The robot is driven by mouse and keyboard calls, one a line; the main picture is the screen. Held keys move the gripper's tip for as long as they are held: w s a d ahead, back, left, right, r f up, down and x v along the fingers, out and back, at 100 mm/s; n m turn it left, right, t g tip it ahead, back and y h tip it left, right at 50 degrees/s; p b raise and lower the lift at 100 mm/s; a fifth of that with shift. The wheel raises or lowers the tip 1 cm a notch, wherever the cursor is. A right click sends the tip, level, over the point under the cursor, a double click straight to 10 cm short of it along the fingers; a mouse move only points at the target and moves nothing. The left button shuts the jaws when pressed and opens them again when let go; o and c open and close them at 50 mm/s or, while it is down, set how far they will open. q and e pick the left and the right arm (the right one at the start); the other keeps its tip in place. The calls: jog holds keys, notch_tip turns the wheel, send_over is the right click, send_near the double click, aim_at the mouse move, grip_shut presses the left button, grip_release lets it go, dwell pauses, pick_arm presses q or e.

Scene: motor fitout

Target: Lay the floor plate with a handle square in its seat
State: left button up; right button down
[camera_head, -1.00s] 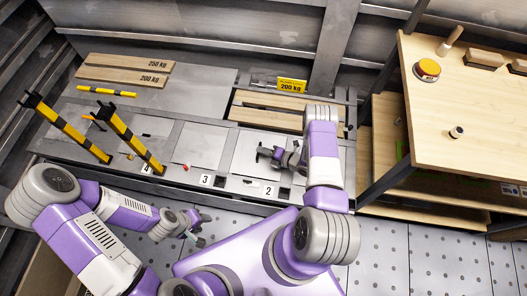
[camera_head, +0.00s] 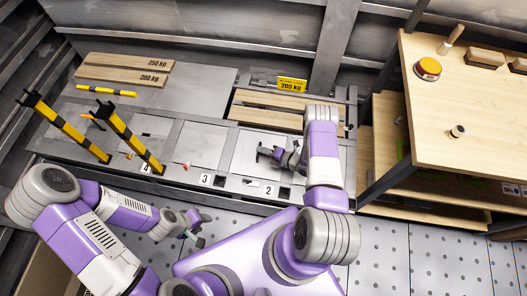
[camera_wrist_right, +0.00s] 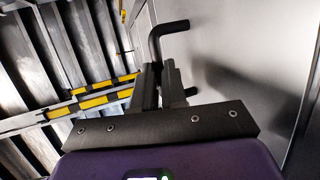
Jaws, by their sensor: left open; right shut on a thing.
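The floor plate (camera_head: 245,152) is a flat grey metal sheet at the right part of the raised deck, behind the number 2 label. Its black bent handle (camera_head: 263,151) stands up from it. My right gripper (camera_head: 284,157) is shut on the handle; in the right wrist view the handle (camera_wrist_right: 168,28) sticks out beyond the fingers, with the shiny plate (camera_wrist_right: 235,60) beside it. The arm hides the plate's right side, and I cannot tell whether it lies flush. My left gripper (camera_head: 201,229) is open and empty, in front of the deck.
Two yellow-black posts (camera_head: 130,137) stand on the deck's left. A wooden workbench (camera_head: 480,120) with a button stands right. The tiled floor in front is clear.

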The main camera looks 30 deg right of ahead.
jog(key=c, duration=1.2)
grip_release()
jog(key=shift+o, duration=0.5)
jog(key=p+v, duration=0.2)
jog(key=v, duration=0.4)
jog(key=shift+r, duration=0.1)
jog(key=shift+v, duration=0.75)
jog(key=shift+p, duration=0.3)
